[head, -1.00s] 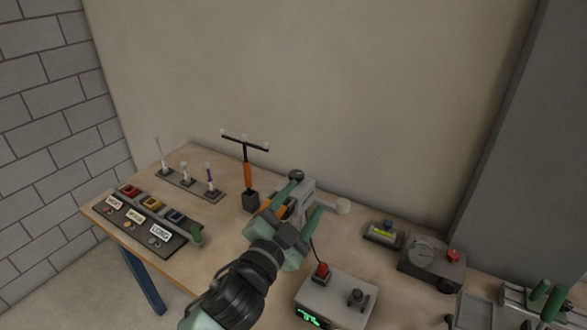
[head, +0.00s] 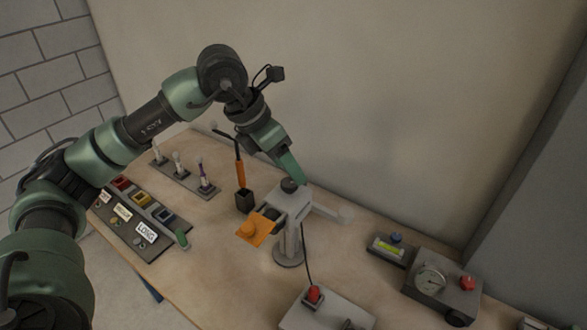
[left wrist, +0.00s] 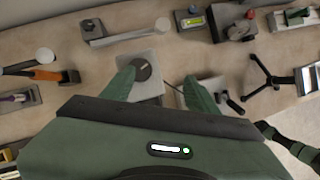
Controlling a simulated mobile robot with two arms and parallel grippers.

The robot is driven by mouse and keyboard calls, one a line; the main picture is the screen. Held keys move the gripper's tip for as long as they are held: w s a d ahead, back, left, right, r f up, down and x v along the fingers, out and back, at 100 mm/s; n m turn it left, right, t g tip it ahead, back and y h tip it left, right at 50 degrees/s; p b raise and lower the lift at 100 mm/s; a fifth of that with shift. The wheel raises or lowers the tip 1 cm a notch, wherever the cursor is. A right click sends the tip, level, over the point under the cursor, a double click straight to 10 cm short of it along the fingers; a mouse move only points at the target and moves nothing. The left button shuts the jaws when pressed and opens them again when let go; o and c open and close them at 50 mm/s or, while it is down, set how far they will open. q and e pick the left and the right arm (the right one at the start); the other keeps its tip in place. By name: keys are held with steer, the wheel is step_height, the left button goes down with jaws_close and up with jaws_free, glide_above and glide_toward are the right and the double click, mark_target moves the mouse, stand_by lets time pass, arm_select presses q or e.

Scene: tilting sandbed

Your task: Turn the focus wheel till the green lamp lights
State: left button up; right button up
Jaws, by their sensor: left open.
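My left gripper (head: 292,176) points down at the knob from above. In the left wrist view its fingers (left wrist: 160,78) are open, with the knob between them, nearer the left finger. I cannot tell whether they touch it. I cannot make out a lit green lamp on the device.
A holder with an orange-handled tool (head: 240,180) stands just left of the device. A box with a red knob (head: 314,294) is in front, and a gauge box (head: 441,285) is at right. A labelled panel (head: 138,225) lies left. A cable runs down beside the post.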

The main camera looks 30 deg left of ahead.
mark_target(289, 182)
arm_select(q)
steer(key=shift+y, duration=0.7)
steer(key=f, duration=0.2)
steer(key=w+a+f+p, duration=0.1)
steer(key=f, duration=0.1)
steer(key=w+f+p, duration=0.1)
steer(key=f, duration=0.1)
steer(key=shift+w+a+f, duration=0.2)
steer(key=shift+w+a, duration=0.05)
jaws_close()
